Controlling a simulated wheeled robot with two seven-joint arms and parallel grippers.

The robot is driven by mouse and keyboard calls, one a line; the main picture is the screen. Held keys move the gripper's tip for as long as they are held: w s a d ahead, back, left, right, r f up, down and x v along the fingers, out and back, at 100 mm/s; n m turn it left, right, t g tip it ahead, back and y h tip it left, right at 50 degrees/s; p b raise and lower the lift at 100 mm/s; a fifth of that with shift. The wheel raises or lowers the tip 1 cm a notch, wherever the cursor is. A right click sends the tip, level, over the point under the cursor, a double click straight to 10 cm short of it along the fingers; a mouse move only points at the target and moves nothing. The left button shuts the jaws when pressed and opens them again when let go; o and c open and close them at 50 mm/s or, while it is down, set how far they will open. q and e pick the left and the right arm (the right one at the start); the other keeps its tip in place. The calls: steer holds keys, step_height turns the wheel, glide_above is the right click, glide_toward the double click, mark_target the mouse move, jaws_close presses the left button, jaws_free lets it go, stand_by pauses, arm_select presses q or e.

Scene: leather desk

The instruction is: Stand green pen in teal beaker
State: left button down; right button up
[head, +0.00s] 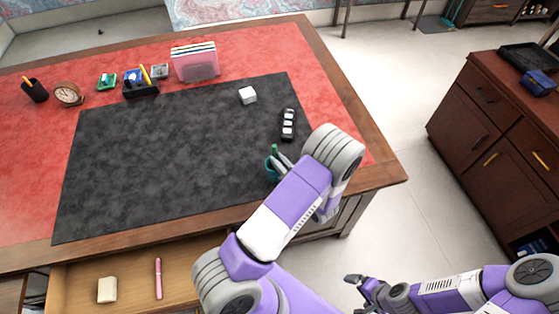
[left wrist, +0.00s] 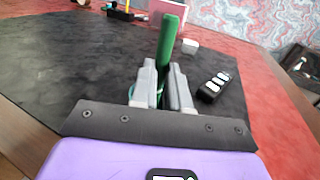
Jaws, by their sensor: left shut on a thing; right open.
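The green pen (head: 274,149) points upward, and my left gripper (head: 280,161) is shut on it. In the left wrist view the pen (left wrist: 168,38) rises between the two fingers (left wrist: 165,85), slightly tilted. The teal beaker (head: 270,170) stands on the black desk mat near its right front corner, partly covered by my left gripper. In the left wrist view a bit of its rim (left wrist: 132,92) shows beside the fingers. The pen's lower end is hidden, so I cannot tell how far it is inside the beaker. My right gripper (head: 362,284) is open and empty, off the desk.
A black remote-like object (head: 288,124) and a white cube (head: 248,95) lie on the mat (head: 150,150). A pink file holder (head: 195,62), organiser (head: 141,89), clock (head: 68,94) and black pen cup (head: 35,90) stand behind. An open drawer (head: 205,262) holds a pink pen (head: 158,278) and an eraser-like block (head: 107,290).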

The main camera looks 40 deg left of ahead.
arm_select(q)
steer(key=shift+f, duration=0.1)
steer(key=c, duration=1)
jaws_free()
steer(key=shift+c, duration=0.2)
steer(key=v, duration=0.7)
steer(key=shift+d, duration=0.3)
steer(key=shift+s, duration=0.1)
